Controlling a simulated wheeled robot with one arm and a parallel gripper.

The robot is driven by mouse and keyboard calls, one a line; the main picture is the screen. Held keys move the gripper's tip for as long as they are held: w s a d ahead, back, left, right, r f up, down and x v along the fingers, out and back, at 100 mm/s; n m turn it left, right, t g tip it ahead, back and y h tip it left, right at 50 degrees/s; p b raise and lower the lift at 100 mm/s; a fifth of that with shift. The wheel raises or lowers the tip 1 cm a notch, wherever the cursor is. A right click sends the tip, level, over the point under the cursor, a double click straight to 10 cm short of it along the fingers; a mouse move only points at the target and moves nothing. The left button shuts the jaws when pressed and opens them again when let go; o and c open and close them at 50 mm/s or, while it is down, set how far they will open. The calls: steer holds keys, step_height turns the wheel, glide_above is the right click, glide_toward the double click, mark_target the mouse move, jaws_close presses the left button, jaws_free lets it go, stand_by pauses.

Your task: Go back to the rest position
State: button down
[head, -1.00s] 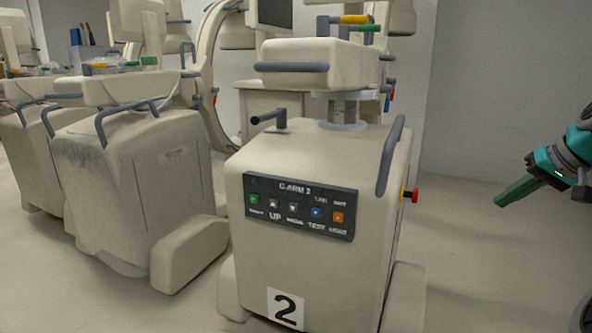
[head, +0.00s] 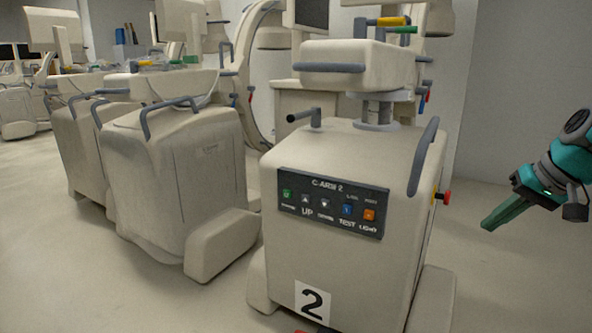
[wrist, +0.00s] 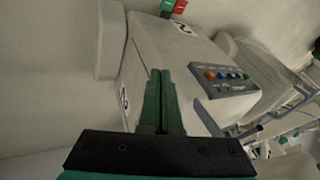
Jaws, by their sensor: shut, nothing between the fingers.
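My gripper (head: 497,216) is at the right side of the head view, with teal links and green fingers pointing down and to the left. It is apart from the cart and hangs in free air. In the wrist view the two green fingers (wrist: 160,78) lie side by side, shut and empty. Cart 2 (head: 285,232) is beige and stands in the middle of the head view. Its dark panel (head: 330,202) reads C-ARM 2 and has several coloured buttons. The panel also shows in the wrist view (wrist: 222,78), tilted.
A red knob (head: 446,197) sticks out of the cart's right side, towards my gripper. Red and green pedals (wrist: 174,6) lie by the cart's foot. More beige carts (head: 175,185) stand close together on the left. The floor at the right is free.

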steer(key=s+a+f+n+g, duration=0.15)
steer(key=s+a+f, duration=0.35)
steer(key=a, duration=0.5)
steer(key=s+a+f+n+g, duration=0.1)
steer(key=s+a+f+g, duration=0.1)
steer(key=s+a+f, duration=0.5)
steer(key=s+a+f+g+h, duration=0.1)
steer(key=s+a+f, duration=0.2)
steer(key=s+f, duration=0.2)
steer(key=s+a+f+g+h, duration=0.2)
steer(key=s+f, duration=0.3)
steer(key=s, duration=0.7)
steer(key=shift+s+a+n+p, duration=0.25)
steer(key=shift+a+n+p, duration=0.05)
steer(key=shift+a+n, duration=0.15)
